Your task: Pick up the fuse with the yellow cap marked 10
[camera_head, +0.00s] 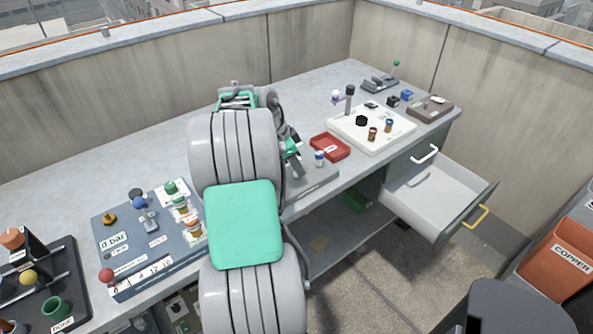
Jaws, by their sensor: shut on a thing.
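My gripper (293,160) is low over the grey plate (318,180) at the middle of the bench, mostly behind my own arm. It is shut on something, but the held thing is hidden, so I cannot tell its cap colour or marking. A small white cylinder with a blue cap (319,158) stands just right of the gripper. On the white tray (352,137) are a brown-red small cylinder (373,133) and a blue one with brown (388,126). I see no yellow cap marked 10.
A red tray (330,147) lies right of the gripper. A black upright post (350,98) stands at the white tray's back. An open drawer (435,200) juts out at the front right. A blue-grey panel with knobs (120,262) is at the left.

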